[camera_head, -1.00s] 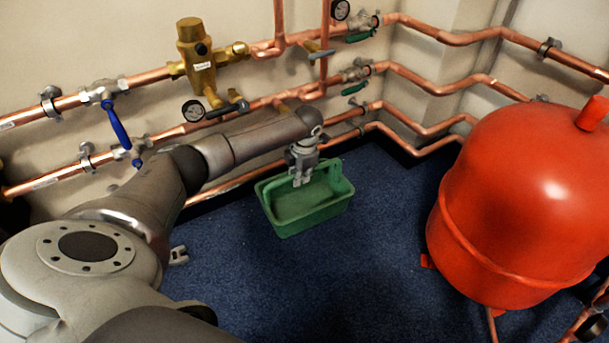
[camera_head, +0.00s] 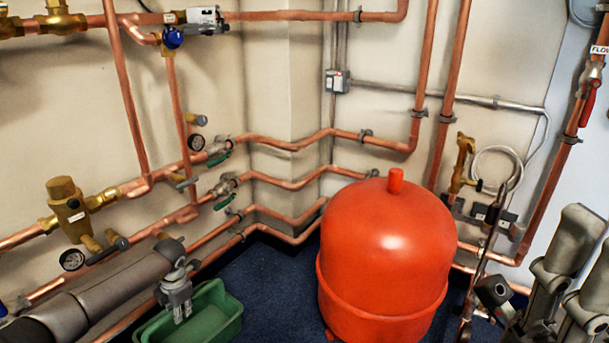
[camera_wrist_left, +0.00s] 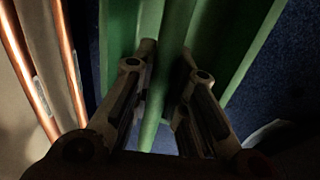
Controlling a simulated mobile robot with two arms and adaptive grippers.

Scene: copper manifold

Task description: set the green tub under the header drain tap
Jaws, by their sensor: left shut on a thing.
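The green tub (camera_head: 222,328) is at the lower left of the head view, partly cut off by the bottom edge. It hangs or stands near the blue floor below the copper pipes; I cannot tell whether it touches the floor. In the left wrist view the fingers (camera_wrist_left: 168,70) close around a green bar (camera_wrist_left: 152,120) of the tub. Small taps with levers (camera_head: 185,182) sit on the pipes above; I cannot tell which is the header drain tap.
A large red tank (camera_head: 385,260) stands on the floor right of the tub, with a strip of blue floor (camera_head: 275,280) between. Copper pipes, green-handled valves (camera_head: 222,190) and a brass valve (camera_head: 70,210) line the wall. Grey parts at the right edge look like my right arm.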

